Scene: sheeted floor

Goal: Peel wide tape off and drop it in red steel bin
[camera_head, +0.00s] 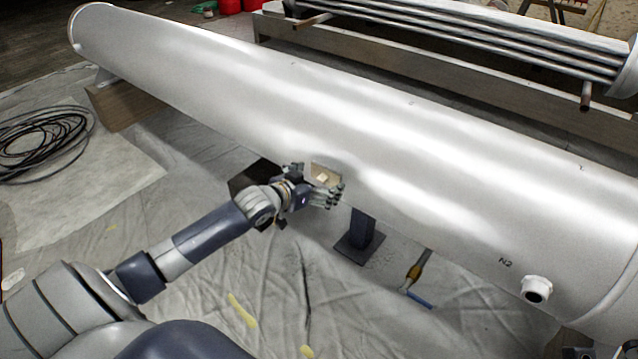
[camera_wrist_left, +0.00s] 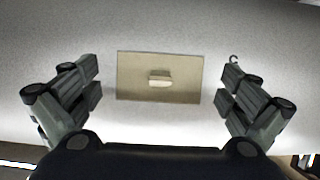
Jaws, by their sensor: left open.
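A tan rectangular piece of wide tape (camera_head: 327,175) is on the side of the long white cylinder (camera_head: 230,85). It also shows in the left wrist view (camera_wrist_left: 130,76), flat on the white surface, with a small pale raised tab (camera_wrist_left: 160,78) at its middle. My left gripper (camera_head: 333,194) is at the tape, close to the cylinder. In the left wrist view its open fingers (camera_wrist_left: 160,92) stand on either side of the tape, apart from it, with nothing between them but the tape ahead. My right gripper does not show. Red containers (camera_head: 229,6) are partly visible at the top edge; I cannot tell whether one is the bin.
The cylinder rests on a wooden block (camera_head: 122,106) and dark stands (camera_head: 360,240). A brush-like tool (camera_head: 417,268) lies below it. Coiled black cable (camera_head: 42,143) is at left. A rack of pipes (camera_head: 470,45) stands behind. The sheeted floor in front is mostly clear.

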